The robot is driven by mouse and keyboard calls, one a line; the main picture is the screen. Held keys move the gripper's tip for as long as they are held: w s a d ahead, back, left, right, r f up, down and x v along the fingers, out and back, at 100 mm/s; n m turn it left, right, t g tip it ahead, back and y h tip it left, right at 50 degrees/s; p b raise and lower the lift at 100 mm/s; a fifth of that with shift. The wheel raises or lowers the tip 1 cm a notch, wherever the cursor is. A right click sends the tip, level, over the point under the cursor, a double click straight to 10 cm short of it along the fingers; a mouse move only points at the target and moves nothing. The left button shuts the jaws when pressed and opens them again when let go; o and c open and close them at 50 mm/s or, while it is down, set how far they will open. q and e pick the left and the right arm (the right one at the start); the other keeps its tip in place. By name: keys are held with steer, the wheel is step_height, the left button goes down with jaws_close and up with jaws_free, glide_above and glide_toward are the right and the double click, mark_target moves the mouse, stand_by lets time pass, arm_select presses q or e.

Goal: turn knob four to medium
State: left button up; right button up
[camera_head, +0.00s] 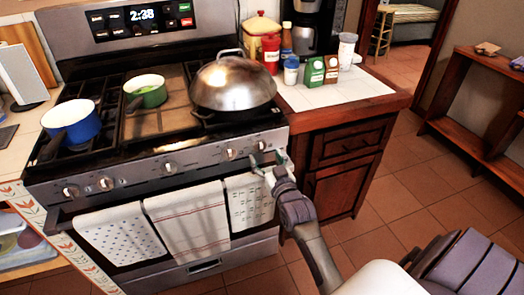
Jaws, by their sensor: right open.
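The stove's front panel (140,174) carries a row of several round silver knobs. Counting from the left, the fourth visible knob (231,153) is right of the middle knob (170,168). My right gripper (267,160) is open at the right end of the panel, to the right of that fourth knob. Its fingers are spread in front of the panel's right end and partly hide what is there; I cannot tell whether they touch a knob. The knob markings are too small to read. My left gripper is out of view.
A blue pot (72,122), a green pot (147,91) and a domed metal lid (233,84) stand on the stovetop. Towels (188,220) hang on the oven handle just below the knobs. The counter (360,90) to the right holds jars and boxes. Tiled floor lies open at right.

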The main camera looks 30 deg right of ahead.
mark_target(262, 150)
steer(key=x, duration=0.3)
steer(key=shift+w, duration=0.2)
steer(key=shift+w+d, duration=0.1)
steer(key=shift+w, duration=0.15)
steer(key=c, duration=1.2)
steer(key=shift+o, duration=0.2)
